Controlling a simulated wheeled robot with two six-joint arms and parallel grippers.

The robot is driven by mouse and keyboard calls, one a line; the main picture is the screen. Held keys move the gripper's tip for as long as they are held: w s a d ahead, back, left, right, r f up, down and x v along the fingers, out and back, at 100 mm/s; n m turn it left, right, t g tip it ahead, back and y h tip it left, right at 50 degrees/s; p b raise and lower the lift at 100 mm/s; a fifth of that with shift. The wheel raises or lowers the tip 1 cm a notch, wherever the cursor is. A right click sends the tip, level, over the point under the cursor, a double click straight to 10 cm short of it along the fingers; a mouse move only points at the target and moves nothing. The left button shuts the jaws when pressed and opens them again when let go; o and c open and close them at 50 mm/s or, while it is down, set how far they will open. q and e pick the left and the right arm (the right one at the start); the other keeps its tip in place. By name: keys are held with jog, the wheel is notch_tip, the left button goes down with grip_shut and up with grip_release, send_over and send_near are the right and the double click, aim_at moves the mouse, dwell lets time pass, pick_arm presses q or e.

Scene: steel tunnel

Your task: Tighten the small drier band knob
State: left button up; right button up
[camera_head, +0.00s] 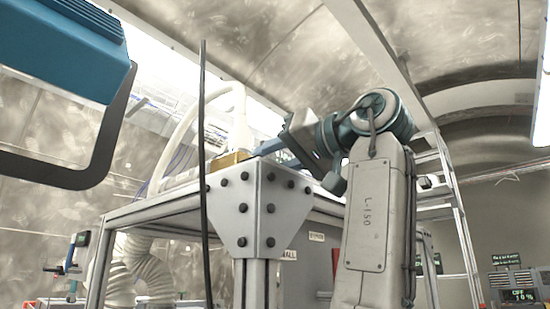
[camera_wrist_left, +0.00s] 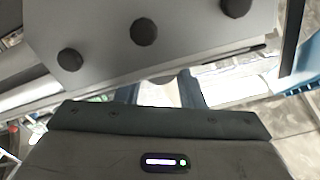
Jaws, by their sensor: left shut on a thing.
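My left gripper (camera_head: 270,148) reaches in from the right over the top corner of the steel frame in the head view. Its blue fingers also show in the left wrist view (camera_wrist_left: 160,92), with their tips partly hidden behind a grey corner plate. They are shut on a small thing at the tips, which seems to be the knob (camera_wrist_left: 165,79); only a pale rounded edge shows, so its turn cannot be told. A brass-coloured block (camera_head: 232,158) lies just left of the fingertips in the head view. My right gripper is not in view.
The grey corner plate (camera_head: 243,222) with several dark bolts stands close to my gripper. A dark upright rod (camera_head: 203,120) passes in front of the frame. A blue housing (camera_head: 60,45) with a dark bracket hangs at upper left. A ladder (camera_head: 455,215) stands behind my arm.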

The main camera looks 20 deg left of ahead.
pick_arm(q)
jog(key=o, duration=1)
